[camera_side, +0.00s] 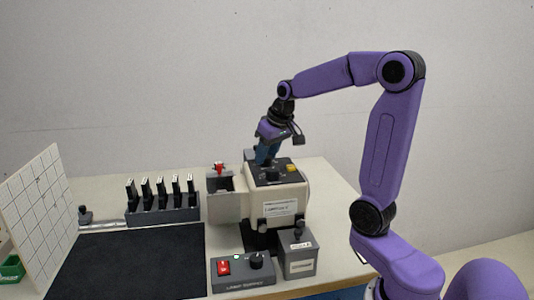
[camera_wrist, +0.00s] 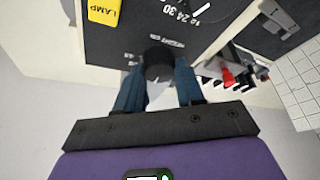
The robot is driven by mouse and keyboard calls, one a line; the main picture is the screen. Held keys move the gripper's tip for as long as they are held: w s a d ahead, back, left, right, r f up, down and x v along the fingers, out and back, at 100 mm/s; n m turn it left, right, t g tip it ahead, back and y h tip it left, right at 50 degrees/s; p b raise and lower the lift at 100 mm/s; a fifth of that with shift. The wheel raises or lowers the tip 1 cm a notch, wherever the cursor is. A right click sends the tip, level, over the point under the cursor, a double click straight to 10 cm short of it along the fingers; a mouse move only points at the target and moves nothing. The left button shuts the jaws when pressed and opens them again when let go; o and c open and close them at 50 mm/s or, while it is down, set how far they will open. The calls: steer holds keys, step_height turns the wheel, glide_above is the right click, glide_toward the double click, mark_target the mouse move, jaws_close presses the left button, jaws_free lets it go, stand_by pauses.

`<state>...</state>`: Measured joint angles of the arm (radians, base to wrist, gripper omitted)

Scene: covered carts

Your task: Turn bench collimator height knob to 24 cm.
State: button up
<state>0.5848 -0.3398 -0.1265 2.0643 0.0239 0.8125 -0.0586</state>
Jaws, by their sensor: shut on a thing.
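The bench collimator (camera_side: 275,205) is a cream box with a black top panel, standing on the table. In the wrist view its black height knob (camera_wrist: 158,58) sits between my two blue fingers. White dial figures, including 24 and 30, show on the panel (camera_wrist: 130,32) beyond the knob, with a height label close to it. The knob's pointer setting cannot be read clearly. My gripper (camera_wrist: 159,75) is shut on the knob, one finger on each side. In the side view my gripper (camera_side: 266,159) reaches down to the collimator's top and its fingers partly hide the knob.
A yellow lamp label (camera_wrist: 103,10) is on the same panel. A rack of black holders (camera_side: 162,208), a black mat (camera_side: 130,262) and a white grid board (camera_side: 38,215) are at left. A lamp supply box with a red switch (camera_side: 224,267) and a grey box (camera_side: 299,262) stand in front.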

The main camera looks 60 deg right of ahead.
steer(key=o, duration=1)
steer(key=shift+o, duration=0.2)
steer(key=shift+r, duration=0.2)
steer(key=v, duration=1.7)
steer(key=shift+s, duration=0.1)
steer(key=s+a+f+n+g+y, duration=0.1)
steer(key=s+a+f+n, duration=0.1)
steer(key=a+f+n, duration=0.35)
steer(key=s+a+f+n+g+y, duration=0.1)
steer(key=s+a+f+n, duration=0.1)
steer(key=a+f, duration=0.6)
steer(key=s+a+f+n+g, duration=0.1)
steer(key=s+a+f+n, duration=0.1)
steer(key=s+f, duration=0.3)
steer(key=s+a+f+n+g, duration=0.1)
steer(key=s+a+f+n, duration=0.2)
steer(key=s, duration=0.8)
step_height(320, 180, down, 3)
steer(key=shift+a+f+n+h, duration=0.1)
steer(key=shift+a+n+h, duration=0.15)
steer(key=shift+n, duration=0.9)
